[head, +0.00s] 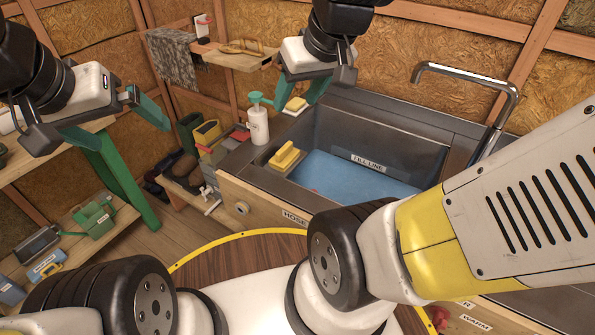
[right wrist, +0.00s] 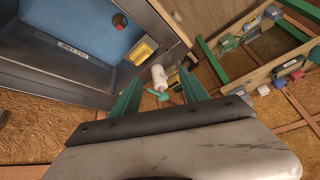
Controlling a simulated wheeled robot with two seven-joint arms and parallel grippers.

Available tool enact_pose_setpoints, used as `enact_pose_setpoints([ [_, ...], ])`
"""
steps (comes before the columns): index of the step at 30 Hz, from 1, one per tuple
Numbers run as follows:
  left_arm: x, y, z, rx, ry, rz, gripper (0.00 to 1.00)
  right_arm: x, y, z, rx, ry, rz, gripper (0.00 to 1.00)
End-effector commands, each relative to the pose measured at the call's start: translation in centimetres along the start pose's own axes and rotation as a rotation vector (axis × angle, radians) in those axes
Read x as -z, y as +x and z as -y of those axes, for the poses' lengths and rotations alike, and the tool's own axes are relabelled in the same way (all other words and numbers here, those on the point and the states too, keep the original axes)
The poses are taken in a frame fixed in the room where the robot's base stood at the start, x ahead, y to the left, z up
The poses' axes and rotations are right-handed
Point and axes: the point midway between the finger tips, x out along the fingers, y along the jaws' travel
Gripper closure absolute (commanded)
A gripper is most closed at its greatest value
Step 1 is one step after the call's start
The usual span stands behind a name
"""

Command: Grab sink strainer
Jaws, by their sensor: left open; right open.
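The sink basin (head: 400,140) has a blue bottom with a FILL LINE label on its wall. A small round red and dark item, possibly the sink strainer (right wrist: 119,21), lies on the blue in the right wrist view. In the head view only a small reddish spot (head: 315,190) shows there, at the basin's near edge. My right gripper (head: 292,97) is open and empty above the sink's back left corner, near the soap bottle; it also shows in the right wrist view (right wrist: 162,95). My left gripper (head: 120,128) is open and empty, left of the sink, over the green-legged bench.
A white soap bottle (head: 258,125) with a green pump stands at the sink's left rim. A yellow sponge (head: 286,156) sits by the basin's left edge. A tall metal faucet (head: 465,78) rises at the back right. A green-legged bench (head: 125,175) stands left.

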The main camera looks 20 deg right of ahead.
Motion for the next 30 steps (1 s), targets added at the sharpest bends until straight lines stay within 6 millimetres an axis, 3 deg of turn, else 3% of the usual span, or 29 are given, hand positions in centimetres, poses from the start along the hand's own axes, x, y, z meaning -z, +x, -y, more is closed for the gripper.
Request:
enact_pose_setpoints([
  [8,0.0,0.0,0.0,0.000,0.000,0.000,0.00,2.3,5.1,-2.6,-0.008,-0.168,0.091,0.48],
  [16,0.0,0.0,0.0,0.000,0.000,0.000,0.00,3.6,15.5,-7.2,0.013,-0.463,0.237,0.48],
  [22,0.0,0.0,0.0,0.000,0.000,0.000,0.00,1.7,24.4,-10.8,0.064,-0.700,0.347,0.48],
  [27,0.0,0.0,0.0,0.000,0.000,0.000,0.00,-1.7,31.8,-13.4,0.131,-0.897,0.430,0.48],
  [30,0.0,0.0,0.0,0.000,0.000,0.000,0.00,-3.8,34.9,-14.3,0.168,-0.987,0.463,0.48],
])
